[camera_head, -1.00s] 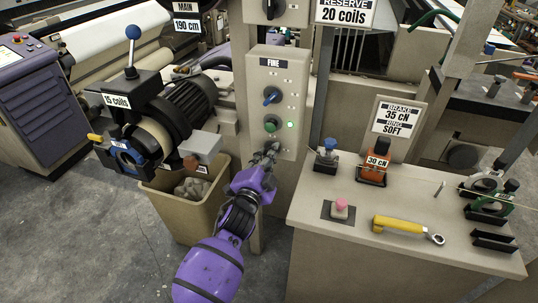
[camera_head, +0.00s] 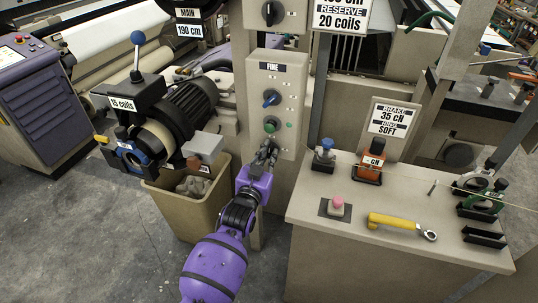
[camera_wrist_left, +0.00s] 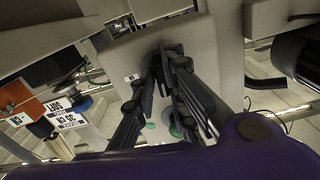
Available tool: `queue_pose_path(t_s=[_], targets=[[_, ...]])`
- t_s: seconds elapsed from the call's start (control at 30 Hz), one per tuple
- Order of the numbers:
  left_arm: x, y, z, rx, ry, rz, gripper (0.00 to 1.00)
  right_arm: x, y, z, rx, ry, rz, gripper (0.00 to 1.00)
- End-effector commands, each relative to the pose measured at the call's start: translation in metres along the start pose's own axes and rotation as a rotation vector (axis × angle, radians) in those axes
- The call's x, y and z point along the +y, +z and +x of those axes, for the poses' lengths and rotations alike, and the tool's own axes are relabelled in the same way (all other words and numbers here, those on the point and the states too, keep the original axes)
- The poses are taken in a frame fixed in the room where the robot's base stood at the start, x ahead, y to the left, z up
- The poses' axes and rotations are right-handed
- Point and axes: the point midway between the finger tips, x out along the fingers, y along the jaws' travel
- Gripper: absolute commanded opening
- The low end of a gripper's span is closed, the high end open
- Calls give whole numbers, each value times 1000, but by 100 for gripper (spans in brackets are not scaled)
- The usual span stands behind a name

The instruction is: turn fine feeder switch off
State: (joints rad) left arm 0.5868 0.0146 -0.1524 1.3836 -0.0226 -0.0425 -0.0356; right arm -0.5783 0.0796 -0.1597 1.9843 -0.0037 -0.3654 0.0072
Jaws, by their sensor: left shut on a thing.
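The fine feeder panel (camera_head: 291,104) is a beige box with a "FINE" label, a blue knob (camera_head: 271,98), a green button (camera_head: 271,125) and a small green lamp (camera_head: 290,126), which is dim. My purple left arm reaches up to it, and my left gripper (camera_head: 268,150) is at the panel's lower part, just below the green button. In the left wrist view, the dark fingers (camera_wrist_left: 167,60) are closed together at the panel face. They are shut on the switch there, which they largely hide. My right gripper is out of view.
A bin (camera_head: 185,213) and a motor-driven feeder (camera_head: 178,120) stand to the left.

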Motion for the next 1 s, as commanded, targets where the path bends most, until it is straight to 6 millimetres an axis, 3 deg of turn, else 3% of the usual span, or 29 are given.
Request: queue_pose_path(t_s=[0.3, 0.8, 0.83, 0.93, 1.0], targets=[[-5, -5, 1, 10, -6, -99, 0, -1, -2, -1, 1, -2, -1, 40], [-6, -4, 1, 9, -6, -114, 0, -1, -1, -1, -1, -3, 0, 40], [-6, -4, 1, 9, -6, -114, 16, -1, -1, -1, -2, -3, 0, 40], [-5, -4, 1, 8, -5, -114, 28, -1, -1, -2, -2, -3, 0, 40], [-4, -3, 1, 7, -4, -114, 28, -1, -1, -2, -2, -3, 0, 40]])
